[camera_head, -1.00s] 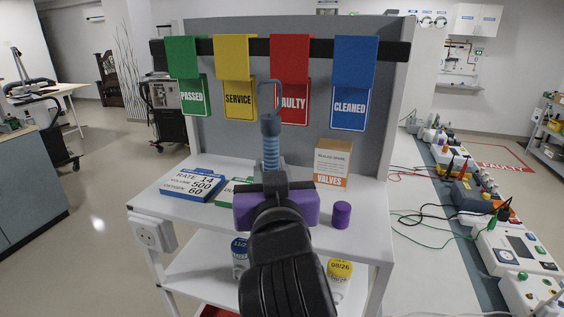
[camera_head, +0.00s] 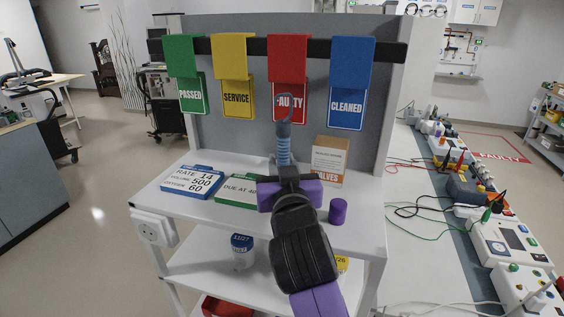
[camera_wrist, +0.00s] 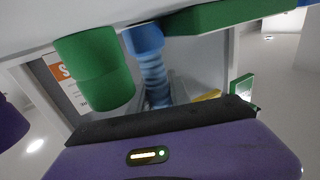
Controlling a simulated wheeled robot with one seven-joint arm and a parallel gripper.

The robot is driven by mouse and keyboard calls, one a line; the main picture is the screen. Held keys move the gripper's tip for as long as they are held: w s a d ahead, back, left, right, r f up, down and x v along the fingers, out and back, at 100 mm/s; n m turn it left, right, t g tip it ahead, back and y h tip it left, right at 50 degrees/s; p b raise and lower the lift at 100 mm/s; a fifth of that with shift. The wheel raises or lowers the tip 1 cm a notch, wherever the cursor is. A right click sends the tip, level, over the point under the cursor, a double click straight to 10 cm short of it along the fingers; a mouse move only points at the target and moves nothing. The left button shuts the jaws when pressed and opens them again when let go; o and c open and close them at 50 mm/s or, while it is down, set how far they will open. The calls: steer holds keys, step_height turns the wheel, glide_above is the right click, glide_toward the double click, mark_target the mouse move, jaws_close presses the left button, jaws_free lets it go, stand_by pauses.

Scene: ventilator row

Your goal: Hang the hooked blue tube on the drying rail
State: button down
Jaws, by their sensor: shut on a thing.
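The hooked blue tube (camera_head: 283,146) is ribbed and stands roughly upright, with a grey hook at its top. The hook shows in front of the red FAULTY tag and below the black rail (camera_head: 260,46), apart from the rail in the picture; its depth gap is hard to tell. My gripper (camera_head: 285,180) is shut on the tube's lower end, above the white shelf. In the wrist view the ribbed tube (camera_wrist: 153,75) shows beyond the purple gripper body. The fingertips are partly hidden.
Green, yellow, red (camera_head: 290,60) and blue (camera_head: 350,65) tags hang on the rail before a grey panel. On the shelf are a blue-framed board (camera_head: 192,183), a green-edged board (camera_head: 236,190), a VALVES box (camera_head: 330,160) and a purple cylinder (camera_head: 338,211). A green cylinder (camera_wrist: 95,68) shows in the wrist view.

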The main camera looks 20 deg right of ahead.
steer(key=shift+f, duration=0.2)
steer(key=c, duration=1.2)
jaws_free()
steer(key=shift+r, duration=0.15)
